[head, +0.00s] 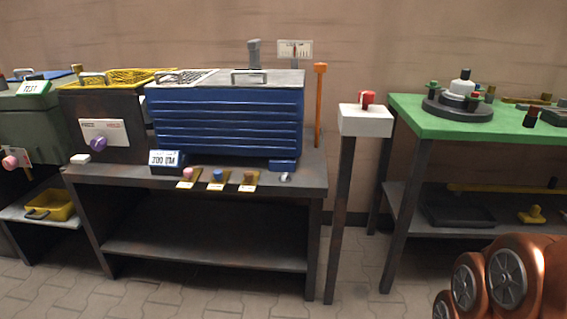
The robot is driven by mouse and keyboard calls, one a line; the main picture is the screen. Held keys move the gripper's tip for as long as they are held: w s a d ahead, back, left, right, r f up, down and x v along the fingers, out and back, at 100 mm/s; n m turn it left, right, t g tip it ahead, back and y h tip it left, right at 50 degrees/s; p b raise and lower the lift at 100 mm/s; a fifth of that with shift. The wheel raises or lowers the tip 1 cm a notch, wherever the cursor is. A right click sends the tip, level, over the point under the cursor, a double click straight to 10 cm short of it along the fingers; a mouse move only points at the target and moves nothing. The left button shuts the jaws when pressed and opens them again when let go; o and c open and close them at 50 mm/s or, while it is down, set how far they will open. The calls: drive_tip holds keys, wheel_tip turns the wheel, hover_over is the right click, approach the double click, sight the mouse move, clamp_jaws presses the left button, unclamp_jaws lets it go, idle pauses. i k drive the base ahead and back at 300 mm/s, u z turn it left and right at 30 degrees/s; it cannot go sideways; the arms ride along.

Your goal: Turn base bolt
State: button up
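No part is clearly marked as the base bolt. On the green-topped table (415,122) at the right stands a round dark base (457,108) with a white stepped body on it and a black knob (465,74) on top. A small green-capped peg (433,86) stands at the left of this base, and small red and dark pegs stand behind its right side. These parts are too small to tell whether any is a bolt. My orange arm links fill the bottom right corner. My gripper is not in view.
A blue ribbed box (228,122) sits on a dark bench (205,250) with small coloured knobs along its front. A white-topped post (365,122) with a red button (367,98) stands between bench and green table. A yellow bin (58,204) is at left. The foreground floor is clear.

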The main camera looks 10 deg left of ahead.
sight(285, 178)
drive_tip(key=u, duration=0.65)
drive_tip(key=i, duration=0.85)
drive_tip(key=u, duration=0.85)
